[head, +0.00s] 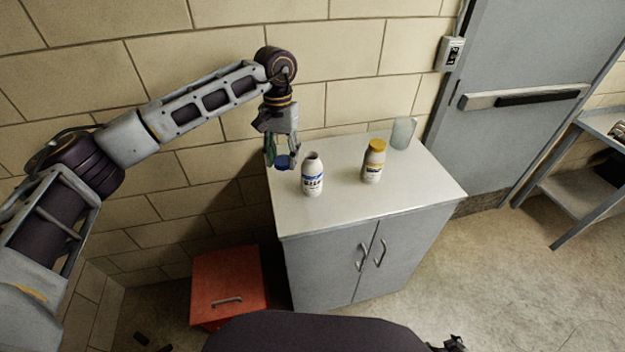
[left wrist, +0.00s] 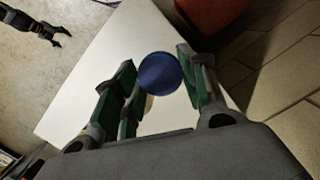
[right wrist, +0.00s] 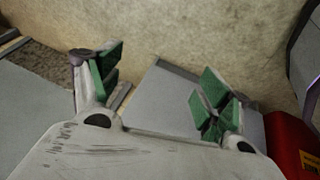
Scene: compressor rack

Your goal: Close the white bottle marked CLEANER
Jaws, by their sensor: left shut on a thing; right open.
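A white bottle (head: 312,178) with a blue label stands upright and uncapped on the cabinet top, its dark mouth showing. Its lettering is too small to read surely. My left gripper (head: 281,155) is shut on a blue cap (head: 282,162), just left of that bottle and apart from it. In the left wrist view the cap (left wrist: 160,73) sits between the fingertips. A second white bottle (head: 373,165) with a yellow cap stands to the right. My right gripper (right wrist: 158,85) is open and empty, low in front of the cabinet; only a bit shows at the head view's bottom edge.
The grey two-door cabinet (head: 335,262) has a pale top against the brick wall. A translucent cup (head: 402,133) stands at its back right. A red box (head: 228,285) is on the floor at left. The top's front right is clear.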

